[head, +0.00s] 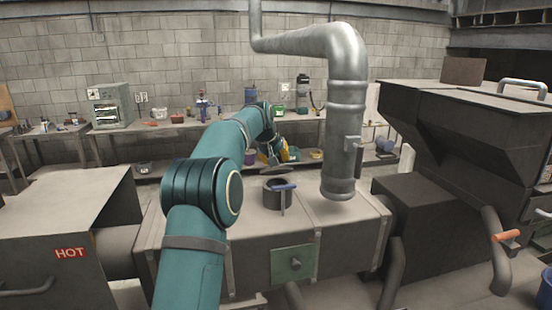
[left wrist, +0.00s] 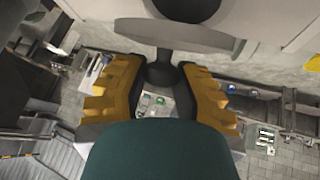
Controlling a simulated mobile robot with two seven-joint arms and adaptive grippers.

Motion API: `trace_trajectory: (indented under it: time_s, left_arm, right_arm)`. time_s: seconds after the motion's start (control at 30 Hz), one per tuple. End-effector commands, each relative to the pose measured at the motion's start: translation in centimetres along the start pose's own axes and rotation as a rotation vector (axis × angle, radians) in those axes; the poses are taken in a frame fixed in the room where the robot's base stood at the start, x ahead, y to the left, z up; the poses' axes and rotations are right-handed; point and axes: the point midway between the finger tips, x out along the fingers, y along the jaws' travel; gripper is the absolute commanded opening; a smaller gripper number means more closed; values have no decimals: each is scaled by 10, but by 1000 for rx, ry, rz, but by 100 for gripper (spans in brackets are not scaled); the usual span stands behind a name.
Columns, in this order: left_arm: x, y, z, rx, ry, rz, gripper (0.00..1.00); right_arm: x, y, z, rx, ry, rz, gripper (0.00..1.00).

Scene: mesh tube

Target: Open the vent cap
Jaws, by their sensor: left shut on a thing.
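A blue handle (head: 286,187) sits at the vent's side. In the left wrist view my gripper (left wrist: 160,70) has its fingers on both sides of a dark knob (left wrist: 161,76), shut on it. The knob joins a thin grey round plate (left wrist: 190,38), which looks like the vent cap. Whether the cap touches the vent is hidden. My right gripper is not in view.
A silver vertical pipe (head: 343,125) stands just right of the vent. A grey box with a HOT label (head: 70,253) is at the left. A dark hopper machine (head: 460,130) fills the right. A workbench with tools (head: 165,124) runs along the back wall.

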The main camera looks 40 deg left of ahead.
Motion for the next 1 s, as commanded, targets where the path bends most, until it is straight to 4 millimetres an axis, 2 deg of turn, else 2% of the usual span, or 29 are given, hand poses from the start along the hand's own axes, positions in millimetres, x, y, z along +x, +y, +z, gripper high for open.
trace_trajectory:
  time_s: [0.07,0.1,0.13,0.43,0.57,0.67,1.0]
  left_arm:
    - [2,0,2,0,-6,-2,0]
    - [2,0,2,0,-5,-2,46]
    - [2,0,2,0,-5,-2,56]
    - [0,0,1,0,-1,-1,58]
    - [-8,0,0,0,1,0,58]
    - [-22,0,0,1,1,0,58]
    - [-88,0,0,1,0,0,58]
  right_arm:
    - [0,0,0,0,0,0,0]
    - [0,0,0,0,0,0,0]
    - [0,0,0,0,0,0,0]
    - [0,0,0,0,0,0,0]
    - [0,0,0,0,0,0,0]
    - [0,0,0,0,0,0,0]
    - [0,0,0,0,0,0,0]
